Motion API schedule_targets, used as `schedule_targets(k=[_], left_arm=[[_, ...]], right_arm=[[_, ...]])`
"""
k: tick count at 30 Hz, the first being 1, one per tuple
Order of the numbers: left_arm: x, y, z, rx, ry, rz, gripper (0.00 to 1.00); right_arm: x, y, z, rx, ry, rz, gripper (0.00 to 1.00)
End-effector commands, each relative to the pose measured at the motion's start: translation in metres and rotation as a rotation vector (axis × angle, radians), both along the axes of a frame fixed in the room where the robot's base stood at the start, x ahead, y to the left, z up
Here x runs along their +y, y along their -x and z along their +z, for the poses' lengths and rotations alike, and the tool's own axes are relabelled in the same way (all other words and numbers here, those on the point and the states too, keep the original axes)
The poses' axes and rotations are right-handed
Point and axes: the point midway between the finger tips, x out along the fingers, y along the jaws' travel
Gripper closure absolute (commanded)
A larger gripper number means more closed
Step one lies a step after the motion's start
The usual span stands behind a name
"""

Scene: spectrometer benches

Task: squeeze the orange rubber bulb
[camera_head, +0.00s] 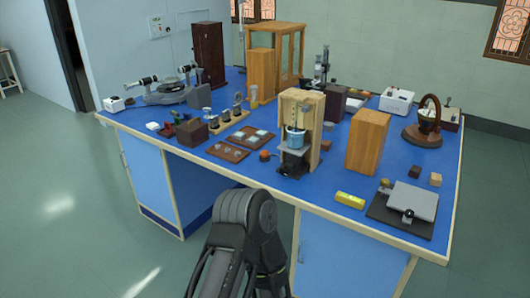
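A small orange-brown object (265,156) lies on the blue bench top (335,178), just left of the tall wooden stand (317,130). It is too small to tell whether it is the orange rubber bulb or a block. No other clear orange bulb shows. A dark grey link of one of my arms (240,235) rises at the bottom centre, in front of the bench's near edge. No gripper fingers show in the head view.
A brown tray (227,151) lies left of the small orange-brown object. A wooden block (367,142), a yellow object (350,200) and a grey plate device (408,202) stand right. Open floor lies at left.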

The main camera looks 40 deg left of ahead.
Motion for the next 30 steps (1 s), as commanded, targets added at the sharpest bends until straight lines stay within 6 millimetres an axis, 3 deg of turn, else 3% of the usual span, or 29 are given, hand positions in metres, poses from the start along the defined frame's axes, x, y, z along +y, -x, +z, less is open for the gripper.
schedule_targets(k=[6,30], left_arm=[[0.0,0.0,0.0,0.0,0.0,0.0,1.0],[0.0,0.0,0.0,0.0,0.0,0.0,1.0]], right_arm=[[0.0,-0.0001,0.0,0.0,0.0,0.0,0.64],[0.0,0.0,0.0,0.0,0.0,0.0,0.64]])
